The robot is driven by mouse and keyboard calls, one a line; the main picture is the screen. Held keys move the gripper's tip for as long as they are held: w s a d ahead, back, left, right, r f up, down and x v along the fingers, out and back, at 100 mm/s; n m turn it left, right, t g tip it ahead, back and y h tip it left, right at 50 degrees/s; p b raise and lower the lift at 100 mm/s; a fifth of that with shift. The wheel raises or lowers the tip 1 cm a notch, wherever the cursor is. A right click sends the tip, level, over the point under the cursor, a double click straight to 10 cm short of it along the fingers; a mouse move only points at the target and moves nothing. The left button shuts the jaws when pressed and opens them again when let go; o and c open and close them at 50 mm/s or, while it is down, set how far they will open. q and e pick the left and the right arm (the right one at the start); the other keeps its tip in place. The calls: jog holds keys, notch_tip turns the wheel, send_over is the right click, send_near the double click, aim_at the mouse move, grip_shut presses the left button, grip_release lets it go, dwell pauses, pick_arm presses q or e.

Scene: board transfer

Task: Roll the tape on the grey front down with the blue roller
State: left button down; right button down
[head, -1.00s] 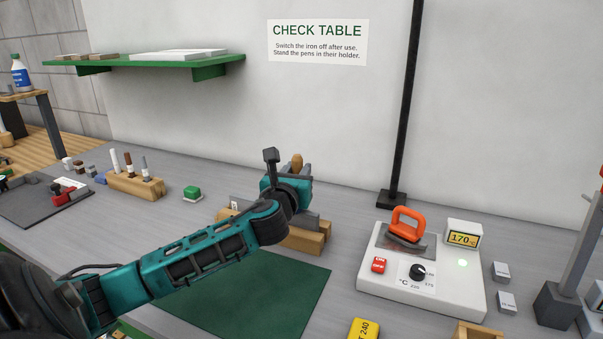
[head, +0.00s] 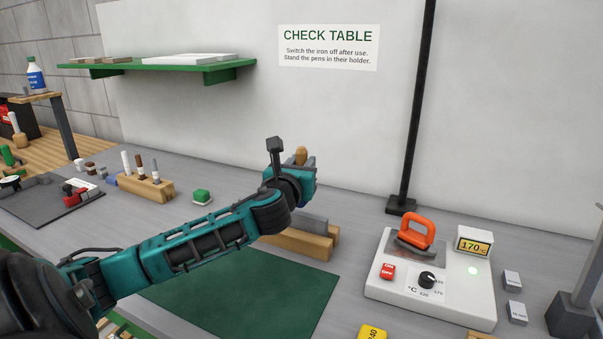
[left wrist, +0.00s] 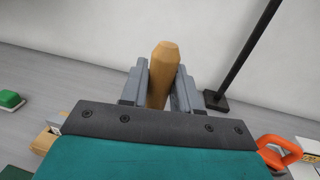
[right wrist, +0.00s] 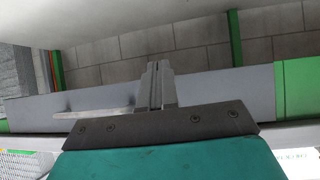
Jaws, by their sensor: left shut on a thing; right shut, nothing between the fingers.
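My left gripper (head: 306,163) is shut on an upright wooden handle (head: 301,154), above the table at the back. In the left wrist view the handle (left wrist: 163,75) stands between the two grey fingers. What is on its lower end is hidden by the gripper, so I cannot tell whether it is the blue roller. My right gripper (right wrist: 155,85) is shut and empty in the right wrist view and is out of the head view. I cannot make out the tape or the grey front.
A wooden stand (head: 300,243) with a grey piece lies below the left gripper, beside a green mat (head: 240,300). An orange-handled iron (head: 415,232) rests on a white station at right. A black post (head: 409,150) stands behind. A pen holder (head: 147,187) is at left.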

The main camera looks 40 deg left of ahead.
aim_at(301, 148)
pick_arm(q)
jog(key=shift+r, duration=2.2)
